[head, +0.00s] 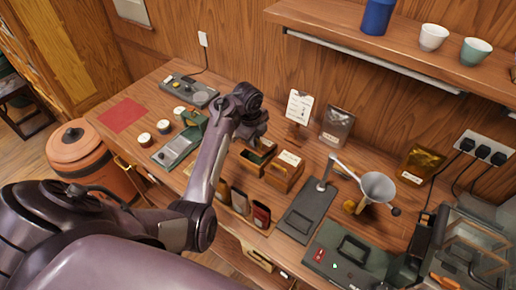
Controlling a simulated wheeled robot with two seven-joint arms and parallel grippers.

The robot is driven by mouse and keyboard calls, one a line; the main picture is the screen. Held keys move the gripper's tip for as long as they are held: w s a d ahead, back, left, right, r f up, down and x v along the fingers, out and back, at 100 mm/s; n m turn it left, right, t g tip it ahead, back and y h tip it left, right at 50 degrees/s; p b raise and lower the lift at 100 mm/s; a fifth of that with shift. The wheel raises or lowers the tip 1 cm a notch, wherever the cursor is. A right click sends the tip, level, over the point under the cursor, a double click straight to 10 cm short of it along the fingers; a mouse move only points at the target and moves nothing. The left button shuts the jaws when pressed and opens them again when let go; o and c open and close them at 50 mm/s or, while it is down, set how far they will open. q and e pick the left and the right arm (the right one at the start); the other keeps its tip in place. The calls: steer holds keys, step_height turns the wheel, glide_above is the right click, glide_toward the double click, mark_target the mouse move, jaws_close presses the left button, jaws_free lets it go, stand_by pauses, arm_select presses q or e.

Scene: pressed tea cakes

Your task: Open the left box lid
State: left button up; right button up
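Two small wooden boxes stand side by side in the middle of the counter. The left box (250,162) shows a dark area at its top, partly covered by my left gripper; how its lid lies is too small to tell. The right box (281,180) has a pale label on top and looks closed. My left gripper (257,139) is at the end of the arm that rises from the lower left and bends down over the left box. Its fingers are small and dark, and I cannot tell whether they are apart or touching the lid. My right gripper is out of view.
Several upright pouches (240,201) stand in front of the boxes. A card stand (299,106) and a dark packet (336,127) are behind. A scale (178,147) lies left, a dark press with funnel (378,187) right. A shelf (400,40) overhangs the back.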

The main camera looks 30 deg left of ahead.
arm_select(q)
steer(key=shift+w+d+r, duration=0.1)
steer(key=shift+w+r, duration=0.6)
steer(key=shift+w, duration=0.3)
steer(key=shift+w+r, duration=0.45)
steer(key=shift+w, duration=0.2)
steer(key=shift+w+r, duration=0.15)
steer(key=shift+w, duration=0.15)
steer(key=shift+w+d+r+b, duration=0.1)
steer(key=shift+w+r+b, duration=0.05)
steer(key=shift+w, duration=0.4)
steer(key=shift+w+r+b, duration=0.1)
steer(key=shift+w+b, duration=0.05)
steer(key=shift+w, duration=0.35)
